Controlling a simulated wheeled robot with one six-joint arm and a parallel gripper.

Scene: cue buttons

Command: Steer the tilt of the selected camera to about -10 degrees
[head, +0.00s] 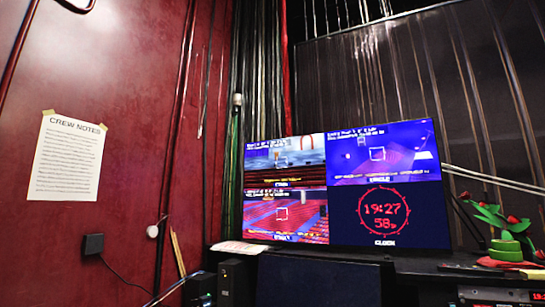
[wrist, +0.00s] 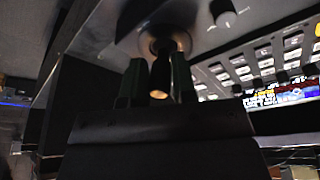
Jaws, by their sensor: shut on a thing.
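In the wrist view, a short dark stick (wrist: 160,88) with a lit, tan-coloured end stands out from a round base on a grey control panel (wrist: 105,38). My gripper (wrist: 157,84) has a finger on each side of the stick and is shut on it. The head view does not show the gripper or the stick. There, a monitor (head: 347,188) shows three camera pictures, each with a small square mark, and a red clock reading 19:27. The small text on the pictures is too blurred to read, so the tilt value and the selected camera cannot be told.
In the head view, a paper headed Crew Notes (head: 68,158) hangs on the red wall, and a green and red plant-like object (head: 505,248) stands right of the monitor.

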